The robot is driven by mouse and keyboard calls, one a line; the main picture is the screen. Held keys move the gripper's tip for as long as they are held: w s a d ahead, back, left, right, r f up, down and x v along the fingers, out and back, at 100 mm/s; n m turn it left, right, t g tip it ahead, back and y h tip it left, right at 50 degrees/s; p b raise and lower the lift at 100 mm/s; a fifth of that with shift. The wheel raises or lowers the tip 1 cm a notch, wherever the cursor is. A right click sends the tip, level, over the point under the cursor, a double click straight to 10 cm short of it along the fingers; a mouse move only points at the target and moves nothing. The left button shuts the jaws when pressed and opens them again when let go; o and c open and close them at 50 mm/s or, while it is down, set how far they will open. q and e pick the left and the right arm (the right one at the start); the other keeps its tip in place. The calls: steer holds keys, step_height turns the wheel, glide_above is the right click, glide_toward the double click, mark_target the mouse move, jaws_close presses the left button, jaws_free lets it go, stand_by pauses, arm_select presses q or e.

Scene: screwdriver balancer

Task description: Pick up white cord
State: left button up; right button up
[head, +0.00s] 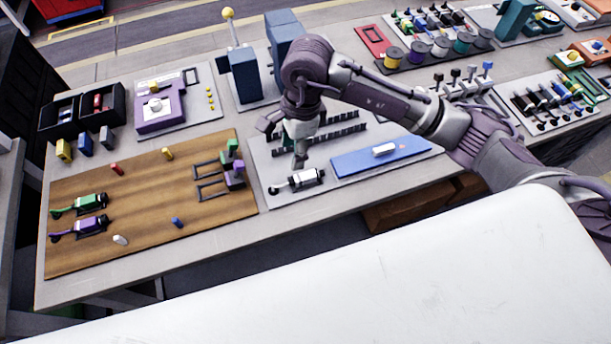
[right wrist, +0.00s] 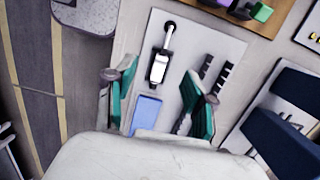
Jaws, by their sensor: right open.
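The white cord piece (head: 302,180) is a white body with dark ends and a thin neck ending in a round dark tip. It lies on the light grey plate (head: 262,160), left of the blue pad (head: 350,163). In the right wrist view the white piece (right wrist: 158,66) lies ahead, in line with the gap between the fingers. My right gripper (head: 296,142) hangs above and behind the piece, apart from it. My left gripper is not in view.
Dark toothed racks (head: 325,135) stand behind the piece. A wooden board (head: 150,215) with a green tool (head: 80,204) and a purple tool (head: 78,227) lies to the left. Blue blocks (head: 243,75) stand behind my gripper. The plate's front edge is clear.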

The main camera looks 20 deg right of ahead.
steer(key=w+d+h, duration=0.1)
steer(key=d+h, duration=0.1)
steer(key=d, duration=0.1)
steer(key=p, duration=0.2)
glide_above(307, 175)
step_height(307, 175, down, 7)
steer(key=shift+f, duration=0.45)
steer(key=shift+s+f+p, duration=0.1)
steer(key=shift+f+p, duration=0.3)
steer(key=shift+f, duration=0.15)
step_height(307, 175, down, 4)
steer(key=shift+r+p, duration=0.2)
steer(key=shift+p, duration=0.55)
steer(key=shift+f, duration=0.4)
steer(key=shift+c, duration=0.3)
jaws_close()
